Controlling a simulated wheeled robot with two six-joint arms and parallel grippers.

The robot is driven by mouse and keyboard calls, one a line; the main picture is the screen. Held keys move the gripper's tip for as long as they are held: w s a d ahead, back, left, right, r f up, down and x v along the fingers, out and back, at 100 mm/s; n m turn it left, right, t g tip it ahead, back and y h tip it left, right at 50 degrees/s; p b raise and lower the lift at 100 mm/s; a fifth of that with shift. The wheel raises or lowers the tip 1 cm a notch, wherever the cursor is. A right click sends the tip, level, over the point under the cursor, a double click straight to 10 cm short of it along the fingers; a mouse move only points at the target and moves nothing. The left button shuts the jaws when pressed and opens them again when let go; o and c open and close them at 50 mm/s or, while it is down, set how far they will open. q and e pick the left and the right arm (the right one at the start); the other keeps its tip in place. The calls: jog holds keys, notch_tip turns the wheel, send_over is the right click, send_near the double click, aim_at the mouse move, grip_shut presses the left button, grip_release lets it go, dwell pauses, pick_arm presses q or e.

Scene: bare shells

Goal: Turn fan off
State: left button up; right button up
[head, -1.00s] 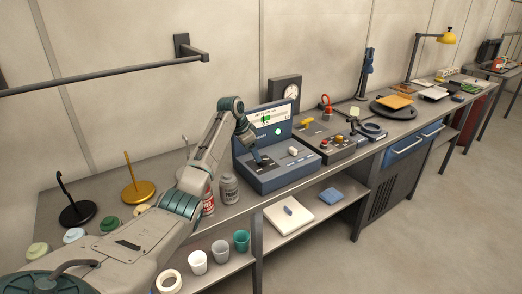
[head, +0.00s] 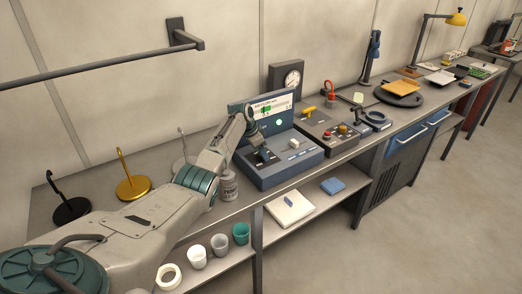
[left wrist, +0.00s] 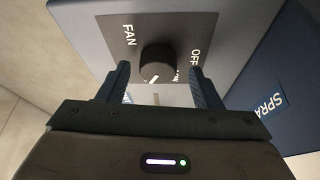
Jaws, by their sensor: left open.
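The knob's white mark points down and slightly left. My left gripper (left wrist: 161,85) is open, its dark fingers either side of the knob's lower part; I cannot tell whether they touch it. In the head view the left gripper (head: 262,153) is at the left part of a blue-grey console (head: 283,172). The fan knob is not distinguishable there. My right gripper is not in view.
A blue panel marked SPRA (left wrist: 265,103) is near the right finger. A second control box (head: 330,130) and a dial gauge (head: 291,80) stand beside the console. A grey can (head: 228,186) is close to my forearm. Cups and a tape roll (head: 168,277) are on the lower shelf.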

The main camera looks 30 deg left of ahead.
pick_arm(q)
jog(key=shift+d+f, duration=0.2)
jog(key=shift+f, duration=0.05)
jog(key=shift+w+f, duration=0.1)
jog(key=shift+c, duration=1.3)
jog(key=c, duration=0.7)
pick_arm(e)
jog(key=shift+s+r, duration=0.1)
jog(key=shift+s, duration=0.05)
